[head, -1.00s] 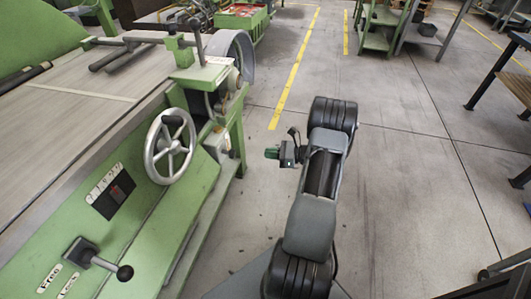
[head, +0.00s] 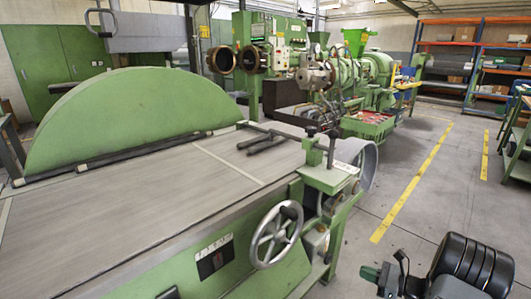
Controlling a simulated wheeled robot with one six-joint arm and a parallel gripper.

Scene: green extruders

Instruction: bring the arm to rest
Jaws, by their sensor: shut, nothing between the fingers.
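My arm shows only in part at the bottom right of the head view, with its dark rounded joint above the floor. My gripper (head: 370,274) points left from it, small in the picture, shut and empty. It is over the open floor, to the right of the green machine, and touches nothing that I can see. The rest of the arm is cut off by the frame's edge.
A green machine with a flat bed (head: 130,215) and a handwheel (head: 276,236) fills the left. Green extruders (head: 345,85) stand behind it. Shelves (head: 470,60) are at the back right. Grey floor with yellow lines (head: 412,185) is clear on the right.

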